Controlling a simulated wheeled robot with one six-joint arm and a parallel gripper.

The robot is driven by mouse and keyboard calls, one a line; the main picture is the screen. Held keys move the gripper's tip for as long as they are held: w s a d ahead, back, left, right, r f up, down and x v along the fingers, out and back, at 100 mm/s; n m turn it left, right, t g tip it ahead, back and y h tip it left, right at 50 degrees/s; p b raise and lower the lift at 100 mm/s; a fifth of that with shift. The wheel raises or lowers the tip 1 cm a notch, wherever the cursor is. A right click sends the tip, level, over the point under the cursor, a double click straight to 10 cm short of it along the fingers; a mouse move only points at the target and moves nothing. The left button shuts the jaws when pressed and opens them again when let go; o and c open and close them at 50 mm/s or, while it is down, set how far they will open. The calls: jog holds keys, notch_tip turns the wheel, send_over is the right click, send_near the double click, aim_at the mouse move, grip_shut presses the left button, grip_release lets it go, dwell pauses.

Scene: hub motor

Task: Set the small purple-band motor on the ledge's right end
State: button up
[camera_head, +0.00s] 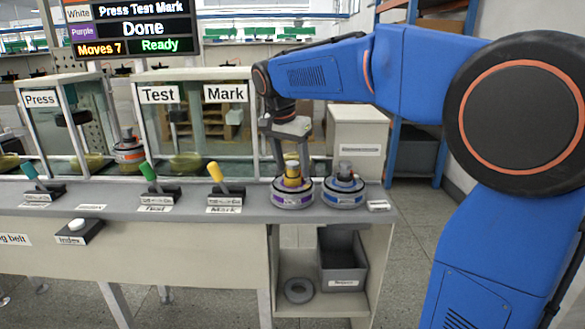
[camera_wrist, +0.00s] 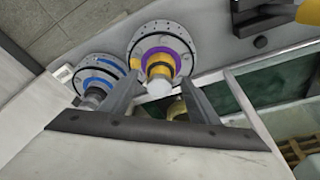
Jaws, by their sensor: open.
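The purple-band motor (camera_head: 292,193) stands upright on the grey ledge (camera_head: 255,210), toward its right end, with a yellow hub and a pale shaft tip. It also shows in the wrist view (camera_wrist: 177,47). A blue-band motor (camera_head: 343,193) stands close beside it on the right, nearer the ledge's right end; in the wrist view it is at left (camera_wrist: 97,72). My gripper (camera_wrist: 160,82) is open, pointing down over the purple-band motor, its fingers on either side of the shaft tip. I cannot tell whether they touch it.
Green (camera_head: 149,175) and yellow (camera_head: 216,174) levers stand on the ledge to the left. A glass Test/Mark booth (camera_head: 195,120) is behind. An orange-band motor (camera_head: 129,152) sits near the Press booth. A dark bin (camera_head: 343,262) and grey ring (camera_head: 298,290) are on the shelf below. The screen (camera_head: 141,28) reads "Done".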

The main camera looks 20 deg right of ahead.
aim_at(286, 187)
jog(key=v, duration=1.1)
jog(key=s+d+f+n+t, duration=0.1)
jog(key=s+d+f+n, duration=0.1)
jog(key=s+f, duration=0.6)
jog(key=s+d+f+n+t+y, duration=0.1)
jog(key=s+d+f+n, duration=0.2)
jog(key=s+f, duration=0.6)
jog(key=s+d+f+n+y, duration=0.1)
jog(key=s+d+f+n, duration=0.2)
jog(key=s, duration=1.1)
notch_tip(286, 187, down, 6)
jog(key=shift+r+n+t, duration=0.15)
jog(key=shift+n+t, duration=0.25)
jog(key=shift+n, duration=0.7)
